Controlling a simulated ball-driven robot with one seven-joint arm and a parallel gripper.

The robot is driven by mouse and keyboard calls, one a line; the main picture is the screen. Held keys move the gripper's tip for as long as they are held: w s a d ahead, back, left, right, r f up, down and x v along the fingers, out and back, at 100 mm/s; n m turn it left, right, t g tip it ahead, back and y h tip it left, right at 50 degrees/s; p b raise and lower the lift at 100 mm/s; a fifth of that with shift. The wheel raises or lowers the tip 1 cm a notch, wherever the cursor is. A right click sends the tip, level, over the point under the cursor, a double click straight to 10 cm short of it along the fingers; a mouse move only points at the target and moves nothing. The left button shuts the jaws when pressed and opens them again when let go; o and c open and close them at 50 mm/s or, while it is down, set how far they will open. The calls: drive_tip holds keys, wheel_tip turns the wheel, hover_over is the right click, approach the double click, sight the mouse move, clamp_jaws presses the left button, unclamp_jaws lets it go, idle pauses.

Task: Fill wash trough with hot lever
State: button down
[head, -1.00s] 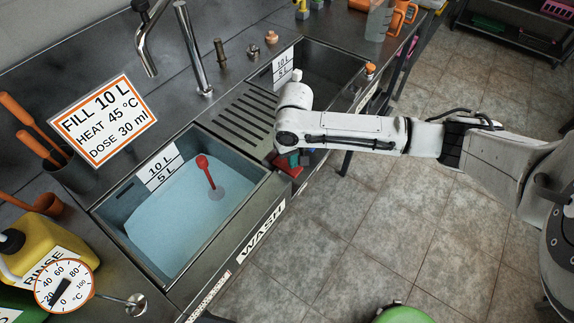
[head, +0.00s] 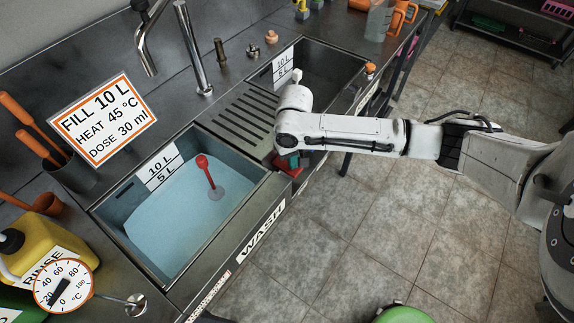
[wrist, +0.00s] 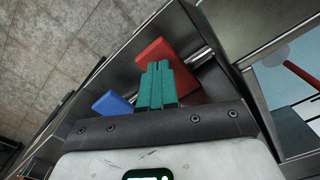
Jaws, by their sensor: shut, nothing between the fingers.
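The wash trough (head: 108,210) holds pale blue water, whose surface lies near the lower part of the 10 L / 5 L scale (head: 160,166). A red-knobbed stopper rod (head: 207,174) stands in the water. A red lever (wrist: 158,60) and a blue lever (wrist: 112,104) sit at the counter front in the wrist view. The red lever also shows in the head view (head: 294,171). My gripper (wrist: 157,68) has its teal fingers shut together, empty, with the tips overlapping the red lever. I cannot tell whether they touch it.
A sign (head: 103,118) reads fill 10 L, heat 45 °C, dose 30 ml. A thermometer dial (head: 63,286) and a yellow rinse jug (head: 45,245) are at the left. A slotted drainboard (head: 240,120) separates the trough from a second basin (head: 330,75).

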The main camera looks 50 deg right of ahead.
drive_tip(key=shift+f, duration=0.85)
idle(2.1)
wheel_tip(320, 180, up, 5)
drive_tip(key=p, duration=0.6)
drive_tip(key=shift+r, duration=0.15)
